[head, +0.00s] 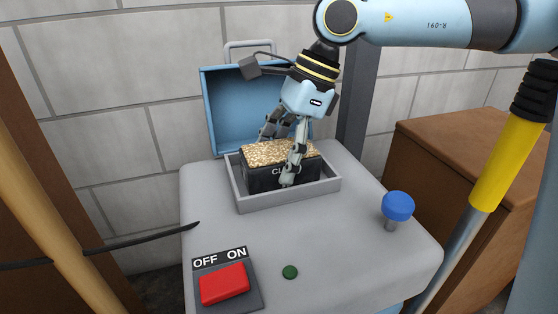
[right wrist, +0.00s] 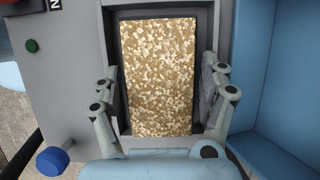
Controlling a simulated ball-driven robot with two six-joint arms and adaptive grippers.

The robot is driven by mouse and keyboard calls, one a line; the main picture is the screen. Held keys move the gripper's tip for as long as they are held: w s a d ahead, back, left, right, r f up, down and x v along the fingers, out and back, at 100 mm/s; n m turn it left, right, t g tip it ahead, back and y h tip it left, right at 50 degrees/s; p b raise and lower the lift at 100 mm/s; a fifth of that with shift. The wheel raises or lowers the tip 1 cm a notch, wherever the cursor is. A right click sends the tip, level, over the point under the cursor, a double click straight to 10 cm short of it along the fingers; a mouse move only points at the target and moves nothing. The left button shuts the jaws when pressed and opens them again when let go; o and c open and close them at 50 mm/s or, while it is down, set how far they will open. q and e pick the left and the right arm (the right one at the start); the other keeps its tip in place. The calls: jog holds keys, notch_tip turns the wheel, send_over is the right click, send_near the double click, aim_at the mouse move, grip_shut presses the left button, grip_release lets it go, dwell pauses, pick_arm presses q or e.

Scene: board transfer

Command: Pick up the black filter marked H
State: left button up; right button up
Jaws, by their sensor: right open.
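A black filter (head: 258,180) with a speckled gold-and-cream top sits in a grey tray (head: 262,202) on the machine's top. White letters on its front begin with "C"; a finger hides part of the marking, and I see no H. My right gripper (head: 279,158) comes down over it, open, with one finger at its front side and one behind. In the right wrist view the filter (right wrist: 158,80) lies between the two spread fingers (right wrist: 162,95). The left gripper is not in view.
A blue lid (head: 228,105) stands open behind the tray. A red switch (head: 224,283) marked OFF and ON, a green button (head: 290,272) and a blue knob (head: 398,206) are on the machine top. A brown cabinet (head: 460,145) stands at right.

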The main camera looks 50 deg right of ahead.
jog(key=shift+f, duration=0.25)
dwell(0.4)
jog(key=shift+c, duration=0.4)
jog(key=c, duration=0.9)
